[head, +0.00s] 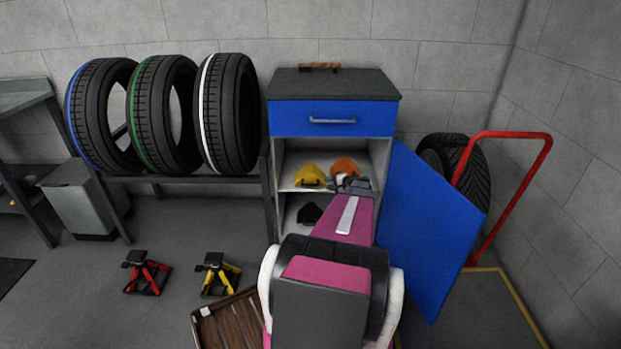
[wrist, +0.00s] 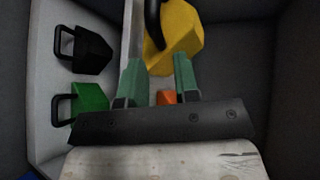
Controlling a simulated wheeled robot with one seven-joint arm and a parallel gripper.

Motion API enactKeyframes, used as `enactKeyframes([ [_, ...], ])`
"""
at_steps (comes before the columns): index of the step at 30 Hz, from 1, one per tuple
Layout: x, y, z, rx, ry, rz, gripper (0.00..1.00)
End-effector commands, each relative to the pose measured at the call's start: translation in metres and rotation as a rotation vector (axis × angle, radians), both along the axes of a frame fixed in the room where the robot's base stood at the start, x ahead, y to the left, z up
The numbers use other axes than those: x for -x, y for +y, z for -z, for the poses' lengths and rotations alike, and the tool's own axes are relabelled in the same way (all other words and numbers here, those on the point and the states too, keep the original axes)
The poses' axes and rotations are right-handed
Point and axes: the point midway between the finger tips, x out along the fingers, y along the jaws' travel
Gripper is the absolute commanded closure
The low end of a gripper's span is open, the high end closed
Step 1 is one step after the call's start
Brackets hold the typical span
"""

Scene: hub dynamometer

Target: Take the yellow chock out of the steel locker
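The steel locker (head: 383,160) stands against the back wall with its blue door (head: 430,230) swung open to the right. The yellow chock (head: 309,175) sits on the upper shelf, on the left. In the wrist view the yellow chock (wrist: 180,42) with its black handle lies beyond my fingertips. An orange chock (head: 345,165) is to its right on the same shelf; a bit of orange (wrist: 165,97) shows between my fingers. My gripper (head: 350,183) is at the locker opening, partly hidden by my arm. In the wrist view its green fingers (wrist: 157,66) are apart, with no chock gripped.
A black chock (head: 309,213) is on the lower shelf; the wrist view also shows a green chock (wrist: 90,101) there. A wooden crate (head: 228,320) lies on the floor before the locker. Tyres (head: 228,115) stand on a rack at left. A red trolley (head: 510,190) is behind the door.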

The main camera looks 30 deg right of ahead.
Motion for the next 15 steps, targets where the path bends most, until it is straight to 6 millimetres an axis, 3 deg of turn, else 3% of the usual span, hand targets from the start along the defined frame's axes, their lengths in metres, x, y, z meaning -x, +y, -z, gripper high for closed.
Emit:
enactKeyframes([
  [15,-0.046,0.020,0.021,0.000,-0.001,0.000,0.71],
])
